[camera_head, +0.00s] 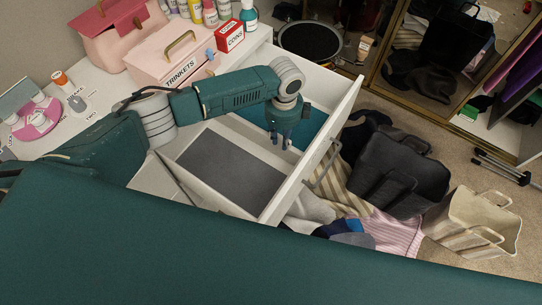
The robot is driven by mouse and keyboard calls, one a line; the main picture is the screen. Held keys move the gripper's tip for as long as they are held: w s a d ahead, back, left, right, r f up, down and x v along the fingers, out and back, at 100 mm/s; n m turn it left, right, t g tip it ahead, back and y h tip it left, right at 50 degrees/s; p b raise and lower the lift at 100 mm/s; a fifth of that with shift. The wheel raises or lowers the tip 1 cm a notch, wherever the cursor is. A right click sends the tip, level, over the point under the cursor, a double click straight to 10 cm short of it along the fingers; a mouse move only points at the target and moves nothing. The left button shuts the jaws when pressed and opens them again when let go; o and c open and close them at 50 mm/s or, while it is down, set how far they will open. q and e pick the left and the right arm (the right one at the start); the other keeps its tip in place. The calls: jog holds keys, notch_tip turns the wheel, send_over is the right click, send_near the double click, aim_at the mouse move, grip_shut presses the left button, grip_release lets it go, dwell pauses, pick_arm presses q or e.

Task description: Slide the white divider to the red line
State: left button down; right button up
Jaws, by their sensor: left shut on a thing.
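The white divider (247,143) stands across the open white drawer (335,120). It separates a grey-floored compartment (230,170) on the near side from a teal-floored compartment (305,128) on the far side. My left gripper (280,139) reaches down into the drawer from above, its fingers shut on the divider around the middle to right part of its top edge. My left arm hides part of the divider and the far compartment. I cannot make out the red line in this view. My right gripper is not in view.
A pink trinkets box (172,62), a red cones box (230,36) and several bottles stand on the white top behind. Dark bags (395,170), clothes and a striped bag (475,222) crowd the floor beyond the drawer front. A mirror (440,50) stands at the back right.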

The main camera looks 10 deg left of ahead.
pick_arm(q)
jog(key=shift+w+d, duration=0.1)
jog(key=shift+w, duration=0.25)
jog(key=c, duration=1.5)
grip_release()
jog(key=shift+c, duration=0.2)
jog(key=shift+r, duration=0.1)
notch_tip(320, 180, up, 12)
